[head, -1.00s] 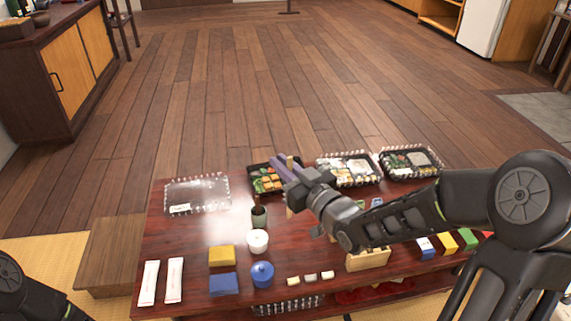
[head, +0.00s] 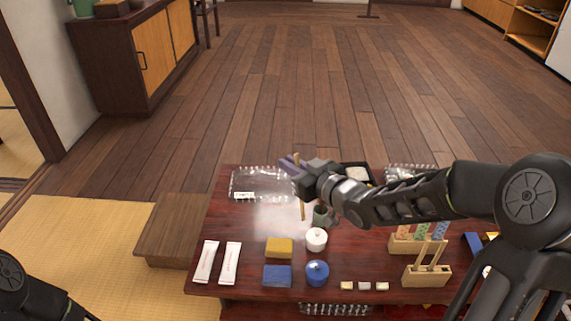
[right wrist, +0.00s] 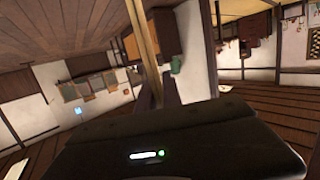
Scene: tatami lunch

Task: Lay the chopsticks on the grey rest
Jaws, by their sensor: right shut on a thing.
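My right gripper (head: 290,165) is shut on a tan wooden pair of chopsticks (head: 302,208), held upright above the back of the table, near the right end of the clear tray. The chopsticks also show in the right wrist view (right wrist: 141,40) as a tan bar; I cannot separate the two sticks. Three small pale rests lie in a row at the table's front edge: a yellowish one (head: 347,286), a whitish or grey middle one (head: 365,286) and a pale right one (head: 382,286). Which is grey is hard to tell. My left gripper is out of view.
On the red-brown table are a clear tray (head: 245,187), white packets (head: 205,262), a yellow block (head: 279,244), a blue block (head: 277,276), a blue pot (head: 317,275), a white pot (head: 316,239), a dark green cup (head: 320,216) and a wooden holder (head: 427,275) with sticks.

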